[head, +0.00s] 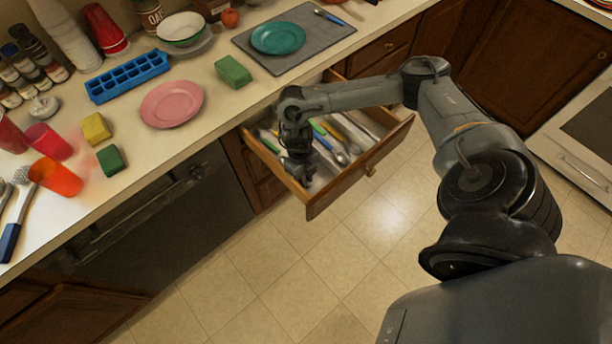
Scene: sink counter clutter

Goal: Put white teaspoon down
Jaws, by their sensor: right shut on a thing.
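My right gripper (297,172) reaches down into the open drawer (340,190), near its left front corner. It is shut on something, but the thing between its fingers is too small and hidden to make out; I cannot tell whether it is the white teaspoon. Several utensils lie in the drawer, among them a metal spoon (340,155) just right of the gripper, and others with green and yellow handles. My left gripper does not show.
The counter above holds a pink plate (171,104), a blue ice tray (128,76), a green sponge (233,71), and a grey mat (262,58) with a teal plate (278,38). Cups and jars crowd the left. The floor before the drawer is clear.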

